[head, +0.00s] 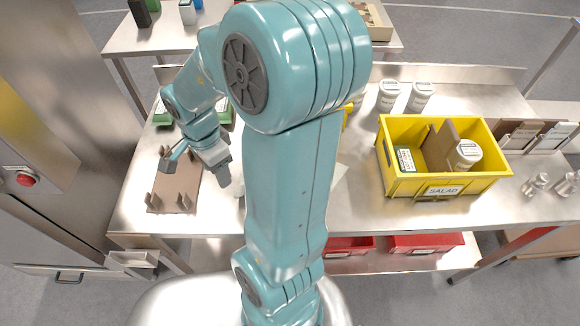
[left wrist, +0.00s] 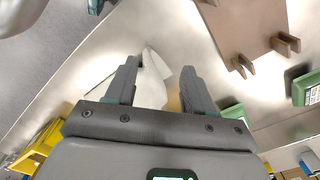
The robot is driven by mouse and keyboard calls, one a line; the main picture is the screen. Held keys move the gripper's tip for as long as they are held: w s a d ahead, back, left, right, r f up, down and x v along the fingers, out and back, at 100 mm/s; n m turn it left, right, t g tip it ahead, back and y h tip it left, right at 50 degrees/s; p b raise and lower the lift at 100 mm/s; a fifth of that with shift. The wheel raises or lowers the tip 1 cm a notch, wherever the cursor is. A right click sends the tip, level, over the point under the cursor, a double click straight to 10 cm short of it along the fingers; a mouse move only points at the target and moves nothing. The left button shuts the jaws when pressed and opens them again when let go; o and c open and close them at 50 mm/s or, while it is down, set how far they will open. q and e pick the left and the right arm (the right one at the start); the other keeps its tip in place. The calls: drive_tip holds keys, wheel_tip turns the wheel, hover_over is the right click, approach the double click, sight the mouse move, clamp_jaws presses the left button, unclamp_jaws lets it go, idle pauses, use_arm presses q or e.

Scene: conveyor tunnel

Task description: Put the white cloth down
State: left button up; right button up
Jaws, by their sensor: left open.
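The white cloth (head: 338,180) lies on the steel table, mostly hidden behind my left arm in the head view. In the left wrist view the white cloth (left wrist: 152,82) shows beyond and between the fingertips, creased and lying on the metal surface. My left gripper (head: 197,167) is open over the left part of the table, to the left of the cloth. Its two fingers stand apart in the left wrist view (left wrist: 156,85), with nothing held between them. My right gripper is in neither view.
A brown board with upright pegs (head: 174,195) lies at the table's left, close to my left gripper. A yellow SALAD crate (head: 436,188) holding several items stands at right. White lidded tubs (head: 388,96) stand at the back. Red bins (head: 427,243) sit below the table.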

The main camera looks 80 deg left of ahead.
use_arm(q)
drive_tip(key=shift+w+f, duration=0.15)
drive_tip(key=shift+w, duration=0.05)
drive_tip(key=c, duration=0.6)
drive_tip(key=w, duration=0.1)
drive_tip(key=w+f, duration=0.1)
drive_tip(key=w+a+f, duration=0.1)
drive_tip(key=w, duration=0.1)
drive_tip(key=shift+f, duration=0.15)
clamp_jaws()
wheel_tip(320, 180, down, 3)
drive_tip(key=shift+s+r, duration=0.1)
drive_tip(key=shift+s, duration=0.05)
wheel_tip(320, 180, down, 6)
drive_tip(key=b, duration=0.5)
drive_tip(key=shift+r, duration=0.25)
drive_tip(key=shift+r, duration=0.15)
